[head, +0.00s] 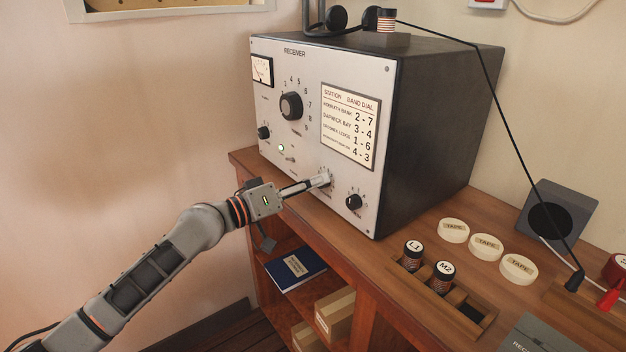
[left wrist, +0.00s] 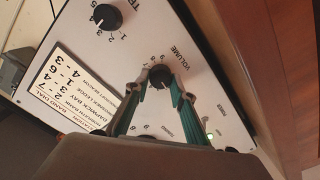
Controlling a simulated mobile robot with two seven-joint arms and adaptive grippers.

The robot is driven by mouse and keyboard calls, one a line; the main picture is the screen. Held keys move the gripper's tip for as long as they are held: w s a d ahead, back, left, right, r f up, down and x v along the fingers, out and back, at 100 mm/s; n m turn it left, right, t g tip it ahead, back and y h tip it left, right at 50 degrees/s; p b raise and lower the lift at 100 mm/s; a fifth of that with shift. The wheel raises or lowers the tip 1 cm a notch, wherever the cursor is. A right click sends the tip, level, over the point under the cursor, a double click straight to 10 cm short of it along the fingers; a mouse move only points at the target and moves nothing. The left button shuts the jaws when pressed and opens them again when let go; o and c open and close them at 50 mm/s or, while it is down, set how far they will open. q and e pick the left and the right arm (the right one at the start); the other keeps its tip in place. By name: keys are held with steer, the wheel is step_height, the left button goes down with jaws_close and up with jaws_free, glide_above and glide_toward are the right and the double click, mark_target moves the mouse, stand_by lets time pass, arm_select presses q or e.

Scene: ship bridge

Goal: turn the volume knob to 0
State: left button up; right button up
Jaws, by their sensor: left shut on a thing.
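The receiver (head: 310,130) is a box with a pale front panel and dark sides, standing on the wooden desk. The volume knob (left wrist: 160,76) is a small black knob beside the word VOLUME in the left wrist view. My left gripper (left wrist: 158,88) is shut on this knob, with one finger on each side of it. In the head view my left gripper (head: 322,181) reaches the lower middle of the panel and hides the knob. The knob's pointer and setting cannot be read. My right gripper is in neither view.
A large dial (head: 291,106), a small knob at the left (head: 264,132) and another knob at the right (head: 353,202) are on the panel. A station card (head: 349,126) is above. Coils (head: 413,256) and tape rolls (head: 453,230) lie on the desk at right.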

arm_select(q)
steer(key=n+p, duration=0.1)
steer(key=n, duration=0.1)
steer(key=shift+r+n, duration=0.1)
steer(key=shift+n, duration=0.3)
steer(key=n+p, duration=0.1)
steer(key=n, duration=0.2)
steer(key=shift+n, duration=0.3)
steer(key=shift+w+f+n+p, duration=0.15)
steer(key=shift+n+p, duration=0.7)
steer(key=shift+n, duration=1.05)
steer(key=o, duration=1.1)
steer(key=shift+f, duration=0.1)
steer(key=shift+a, duration=0.1)
